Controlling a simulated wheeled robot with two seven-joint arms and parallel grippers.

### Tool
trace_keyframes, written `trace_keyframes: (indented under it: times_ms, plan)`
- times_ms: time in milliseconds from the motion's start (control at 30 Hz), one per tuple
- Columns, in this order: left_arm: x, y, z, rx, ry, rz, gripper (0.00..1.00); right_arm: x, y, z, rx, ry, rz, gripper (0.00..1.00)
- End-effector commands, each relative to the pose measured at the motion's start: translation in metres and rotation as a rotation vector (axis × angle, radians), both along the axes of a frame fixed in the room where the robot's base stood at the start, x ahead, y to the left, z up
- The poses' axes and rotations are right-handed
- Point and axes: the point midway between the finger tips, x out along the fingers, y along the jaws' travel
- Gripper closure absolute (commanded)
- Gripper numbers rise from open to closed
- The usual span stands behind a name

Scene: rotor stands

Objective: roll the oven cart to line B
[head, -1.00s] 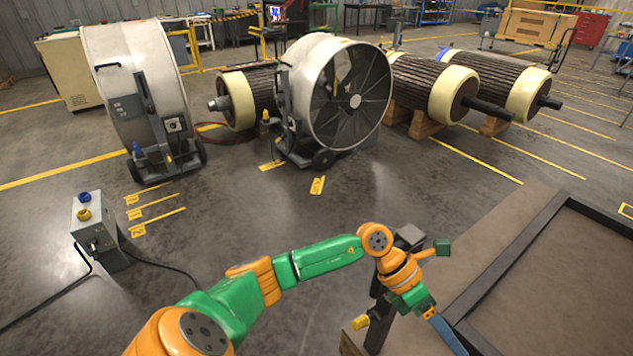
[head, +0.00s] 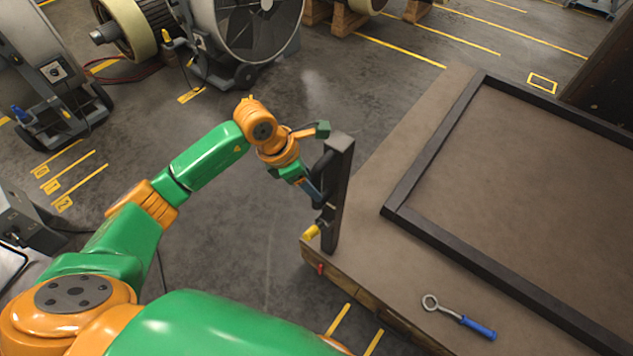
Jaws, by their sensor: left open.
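A flat brown-topped platform (head: 385,215) with a wooden edge, seemingly the cart, fills the right of the head view. An upright black post (head: 338,190) with a yellow knob (head: 311,232) stands at its near left corner. My left gripper (head: 318,197) is open, its dark fingers close against the left side of the post. Whether they touch it or go around it I cannot tell. The platform's wheels are hidden. My right gripper is out of view.
A black rectangular frame (head: 436,152) and a blue-handled ring tool (head: 460,317) lie on the platform. Yellow floor lines with small tags (head: 52,187) are at the left. A big fan (head: 242,40) stands at the back. The floor between is clear.

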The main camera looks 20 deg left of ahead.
Motion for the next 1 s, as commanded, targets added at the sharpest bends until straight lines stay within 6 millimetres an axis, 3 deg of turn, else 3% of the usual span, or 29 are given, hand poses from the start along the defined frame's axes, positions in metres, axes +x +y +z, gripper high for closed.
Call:
trace_keyframes:
  times_ms: [200, 467, 700, 1000]
  plan:
    - [0.007, -0.011, -0.03, -0.002, 0.003, 0.0, 0.41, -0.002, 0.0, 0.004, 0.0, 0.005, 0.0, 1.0]
    - [0.008, -0.012, -0.035, 0.0, 0.0, -0.001, 0.41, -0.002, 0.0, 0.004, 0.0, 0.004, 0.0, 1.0]
    - [0.008, -0.012, -0.034, 0.0, 0.0, -0.001, 1.0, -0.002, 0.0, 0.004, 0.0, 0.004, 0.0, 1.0]
    - [0.008, -0.012, -0.034, -0.001, 0.001, 0.0, 1.0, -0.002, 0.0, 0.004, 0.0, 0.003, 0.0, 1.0]
